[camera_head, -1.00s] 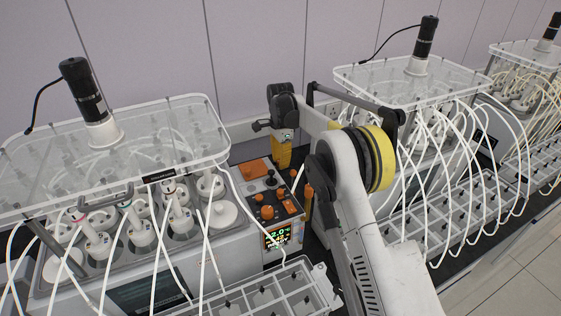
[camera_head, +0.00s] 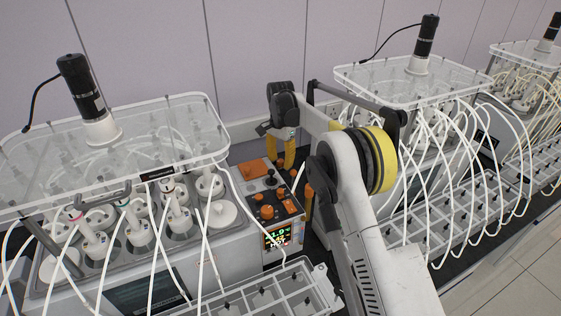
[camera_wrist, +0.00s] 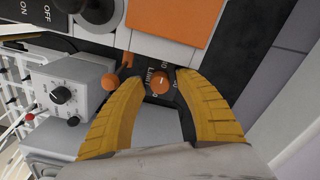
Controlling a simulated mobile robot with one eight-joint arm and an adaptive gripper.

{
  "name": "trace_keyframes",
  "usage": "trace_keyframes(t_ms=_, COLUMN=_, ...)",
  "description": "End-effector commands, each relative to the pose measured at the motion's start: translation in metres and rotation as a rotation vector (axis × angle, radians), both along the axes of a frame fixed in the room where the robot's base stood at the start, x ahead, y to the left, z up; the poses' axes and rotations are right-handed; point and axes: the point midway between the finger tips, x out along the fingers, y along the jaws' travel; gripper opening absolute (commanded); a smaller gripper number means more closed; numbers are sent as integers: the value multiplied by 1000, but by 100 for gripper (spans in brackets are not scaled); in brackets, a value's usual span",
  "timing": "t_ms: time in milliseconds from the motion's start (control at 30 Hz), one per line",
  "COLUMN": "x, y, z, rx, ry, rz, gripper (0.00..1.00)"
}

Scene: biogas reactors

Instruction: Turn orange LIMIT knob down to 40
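In the wrist view the orange LIMIT knob (camera_wrist: 161,83), with a pale pointer line, sits on a dark panel strip with a LIMIT label beside it. My gripper (camera_wrist: 158,72) has its two yellow fingers spread on either side of the knob, with visible gaps. I cannot tell the knob's exact setting. In the head view my gripper (camera_head: 285,160) hangs over the back right of the control box (camera_head: 254,250). The LIMIT knob cannot be made out for certain there. The lit display (camera_head: 278,237) seems to read about 1.9 on top; its lower lines are blurred.
Other orange knobs (camera_head: 267,212) and a black joystick-like knob stand on the box. An orange square (camera_wrist: 172,20) lies beside the fingers in the wrist view. A reactor with white tubes (camera_head: 140,235) is left, another right (camera_head: 420,130). A clear rack (camera_head: 275,290) is in front.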

Motion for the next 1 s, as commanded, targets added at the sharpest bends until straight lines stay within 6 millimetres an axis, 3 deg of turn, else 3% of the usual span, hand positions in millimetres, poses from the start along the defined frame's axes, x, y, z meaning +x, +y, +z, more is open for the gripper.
trace_keyframes(t_ms=300, x=0, y=0, z=1, rx=0, ry=0, rz=-1, gripper=46)
trace_keyframes(t_ms=433, x=0, y=0, z=11, rx=0, ry=0, rz=-1, gripper=46)
trace_keyframes(t_ms=800, x=0, y=0, z=90, rx=0, ry=0, rz=-1, gripper=46)
trace_keyframes(t_ms=1000, x=0, y=0, z=115, rx=0, ry=0, rz=-1, gripper=46)
